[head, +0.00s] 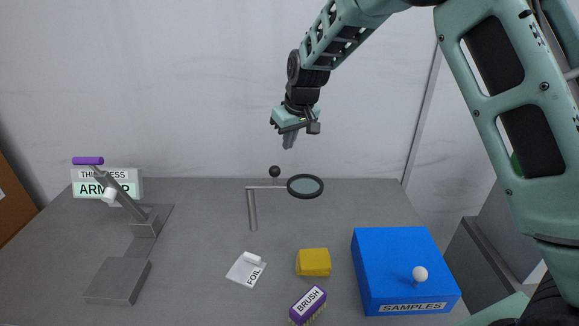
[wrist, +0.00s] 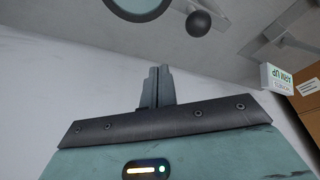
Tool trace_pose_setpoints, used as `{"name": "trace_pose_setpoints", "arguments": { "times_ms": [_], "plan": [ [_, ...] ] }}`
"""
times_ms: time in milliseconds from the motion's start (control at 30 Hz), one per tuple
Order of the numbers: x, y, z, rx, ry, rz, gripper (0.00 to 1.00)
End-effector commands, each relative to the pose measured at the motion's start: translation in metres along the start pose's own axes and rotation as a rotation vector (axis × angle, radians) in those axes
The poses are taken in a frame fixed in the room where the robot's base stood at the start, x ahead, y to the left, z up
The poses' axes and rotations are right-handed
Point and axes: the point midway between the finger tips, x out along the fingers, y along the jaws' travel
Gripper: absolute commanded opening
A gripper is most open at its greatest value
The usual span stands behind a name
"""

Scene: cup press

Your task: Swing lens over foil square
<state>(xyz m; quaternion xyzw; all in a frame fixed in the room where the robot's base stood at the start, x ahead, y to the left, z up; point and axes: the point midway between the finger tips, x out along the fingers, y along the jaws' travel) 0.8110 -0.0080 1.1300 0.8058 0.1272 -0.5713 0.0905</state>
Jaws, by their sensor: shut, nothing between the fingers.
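The lens (head: 305,187) is a dark round frame with pale glass on a horizontal arm from a grey post (head: 252,209). A dark ball knob (head: 275,171) sits on that arm, left of the lens. The lens (wrist: 140,8) and the knob (wrist: 198,23) also show at the top of the wrist view. The foil square (head: 246,270) lies on the table in front of the post, labelled FOIL, with a small white piece on it. The lens is behind and to the right of the foil. My gripper (head: 289,141) is shut and empty, above the knob and lens, apart from both.
A blue SAMPLES box (head: 406,268) with a white knob stands at right. A yellow block (head: 313,262) and a purple BRUSH (head: 308,305) lie near the front. A grey press (head: 146,226) with a purple-handled lever stands left, before a sign (head: 122,174).

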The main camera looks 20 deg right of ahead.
Motion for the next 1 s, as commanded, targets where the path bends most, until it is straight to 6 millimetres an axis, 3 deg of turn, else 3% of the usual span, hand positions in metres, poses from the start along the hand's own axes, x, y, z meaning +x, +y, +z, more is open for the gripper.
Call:
{"name": "trace_pose_setpoints", "arguments": {
  "times_ms": [167,633,800,1000],
  "plan": [
    [0.014,0.000,0.000,-0.001,-0.004,-0.001,0.00],
    [0.100,0.000,0.001,0.001,-0.004,0.000,0.00],
    [0.088,0.000,0.025,0.001,-0.003,-0.001,0.00],
    [0.086,-0.001,0.037,0.001,-0.001,-0.002,0.00]
  ]
}}
